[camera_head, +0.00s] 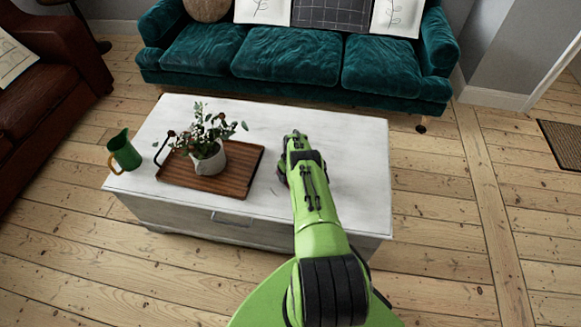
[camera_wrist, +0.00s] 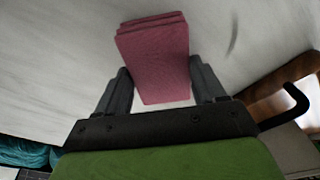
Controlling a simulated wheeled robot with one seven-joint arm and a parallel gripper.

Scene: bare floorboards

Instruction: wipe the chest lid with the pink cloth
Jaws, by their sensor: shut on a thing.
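The white chest lid (camera_head: 340,185) is the top of a low chest standing on the floorboards. My gripper (camera_wrist: 160,70) is shut on the folded pink cloth (camera_wrist: 153,50), which sits between the two dark fingers in the wrist view. The pale lid (camera_wrist: 60,70) lies behind the cloth there; I cannot tell whether the cloth touches it. A faint grey streak shows on the lid to the right of the cloth. In the head view my arm reaches over the middle of the lid and hides the fingers and cloth.
A wooden tray (camera_head: 240,180) with dark handles lies on the lid's left half, close to my arm, with a potted plant (camera_head: 208,160) on it. A green jug (camera_head: 123,152) stands at the lid's left edge. The lid's right part is clear. A teal sofa (camera_head: 290,57) stands behind.

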